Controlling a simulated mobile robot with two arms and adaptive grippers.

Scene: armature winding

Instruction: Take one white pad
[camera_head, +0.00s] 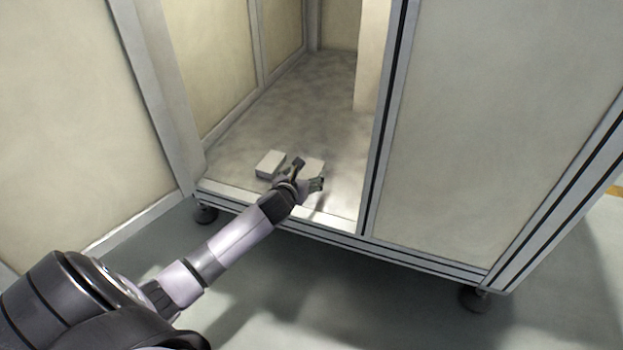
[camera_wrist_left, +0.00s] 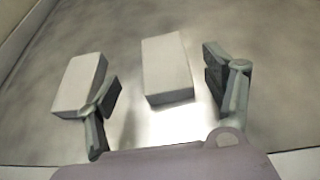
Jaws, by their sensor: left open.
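Two white pads lie side by side on the cabinet floor. The left pad (camera_head: 270,163) shows beside my gripper in the head view, and also in the left wrist view (camera_wrist_left: 79,82). The other pad (camera_head: 315,165) is partly hidden by my left gripper (camera_head: 309,174). In the left wrist view this pad (camera_wrist_left: 167,66) lies between the two spread fingers and beyond them, with a gap on each side. The left finger overlaps the edge of the left pad in that view; I cannot tell whether they touch. My left gripper is open and empty. My right gripper is not in view.
The cabinet floor (camera_head: 285,110) is bare behind the pads. A frame post (camera_head: 385,120) and closed panel (camera_head: 490,130) stand right of the opening, and a side wall (camera_head: 225,65) stands left. The front sill (camera_head: 330,218) runs below my left arm.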

